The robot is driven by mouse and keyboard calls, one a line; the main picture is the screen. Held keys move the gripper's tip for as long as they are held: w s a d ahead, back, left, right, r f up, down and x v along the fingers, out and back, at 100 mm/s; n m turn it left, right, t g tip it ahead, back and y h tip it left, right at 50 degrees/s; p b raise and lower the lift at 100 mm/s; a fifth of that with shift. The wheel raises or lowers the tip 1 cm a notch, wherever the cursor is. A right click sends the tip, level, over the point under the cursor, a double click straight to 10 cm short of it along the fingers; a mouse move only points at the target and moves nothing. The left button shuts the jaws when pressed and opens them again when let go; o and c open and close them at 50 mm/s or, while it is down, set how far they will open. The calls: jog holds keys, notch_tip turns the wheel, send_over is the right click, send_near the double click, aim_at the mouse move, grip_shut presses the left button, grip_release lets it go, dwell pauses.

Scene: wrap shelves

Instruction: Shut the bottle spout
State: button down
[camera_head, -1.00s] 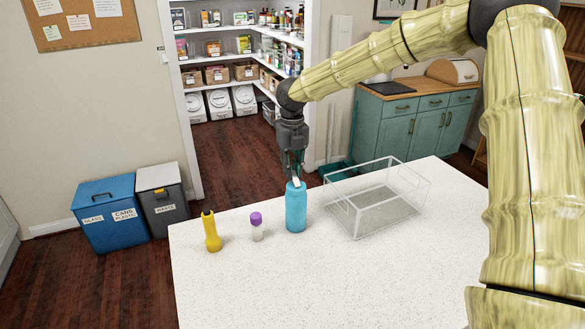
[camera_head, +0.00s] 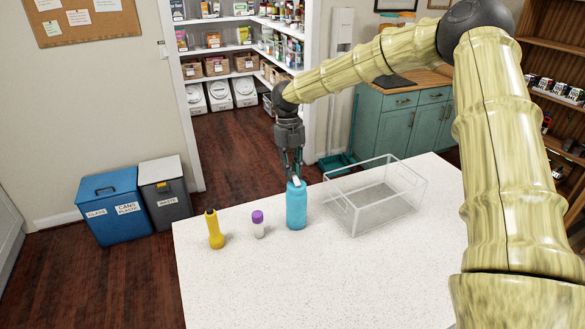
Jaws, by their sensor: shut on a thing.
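A blue bottle (camera_head: 296,207) stands upright near the back edge of the white counter. A small white spout (camera_head: 296,182) shows at its top. My gripper (camera_head: 293,176) points down right over the bottle's top, its fingers shut at the spout. The fingertips are small in this view and partly cover the spout, so its exact angle is hard to tell.
A clear, open-topped bin (camera_head: 375,198) stands close to the right of the bottle. A small purple-capped container (camera_head: 258,225) and a yellow flashlight (camera_head: 214,230) stand to the left. The front of the white counter (camera_head: 320,285) is clear.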

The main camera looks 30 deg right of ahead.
jog(key=c, duration=1.4)
grip_release()
jog(key=v, duration=1.2)
jog(key=shift+d, duration=0.1)
